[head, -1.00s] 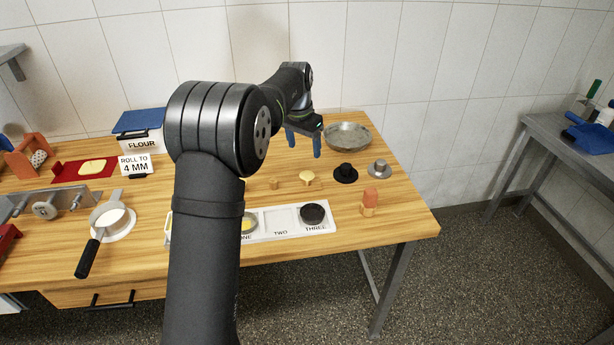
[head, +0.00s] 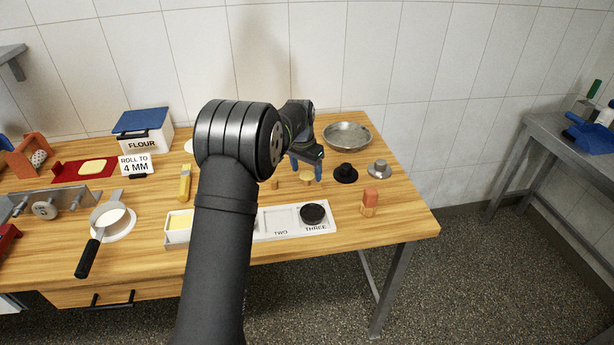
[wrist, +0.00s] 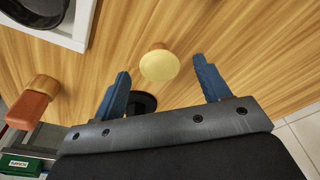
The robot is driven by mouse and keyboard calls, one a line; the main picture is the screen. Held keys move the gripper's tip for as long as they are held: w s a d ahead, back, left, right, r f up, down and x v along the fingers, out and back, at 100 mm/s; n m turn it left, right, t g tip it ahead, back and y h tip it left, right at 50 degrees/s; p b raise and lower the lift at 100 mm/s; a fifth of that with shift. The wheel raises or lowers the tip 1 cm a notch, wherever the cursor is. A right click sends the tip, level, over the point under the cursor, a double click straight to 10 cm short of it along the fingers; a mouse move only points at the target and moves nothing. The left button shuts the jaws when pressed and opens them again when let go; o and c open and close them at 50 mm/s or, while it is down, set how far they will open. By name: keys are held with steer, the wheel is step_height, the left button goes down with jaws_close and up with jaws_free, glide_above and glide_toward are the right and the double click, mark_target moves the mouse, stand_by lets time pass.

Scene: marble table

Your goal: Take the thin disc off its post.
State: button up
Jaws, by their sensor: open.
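The thin disc (wrist: 159,66) is pale yellow and round. In the wrist view it lies between my two blue fingers, near the level of their tips, with bare table to either side. In the head view the disc (head: 306,177) sits near the table's middle right; its post is mostly hidden beneath it. My gripper (head: 306,171) is open and points down at the disc. The wrist view shows its fingers (wrist: 161,67) apart and nothing held. I cannot tell whether a finger touches the disc.
A small wooden peg (head: 274,184) stands left of the disc. A black knobbed piece (head: 345,174) and a grey one (head: 380,170) stand to the right. A metal bowl (head: 348,136) is behind. A white tray (head: 270,234) and an orange-topped wooden piece (head: 369,201) are in front.

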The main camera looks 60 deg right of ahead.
steer(key=shift+f, duration=0.2)
stand_by(0.5)
steer(key=c, duration=1.1)
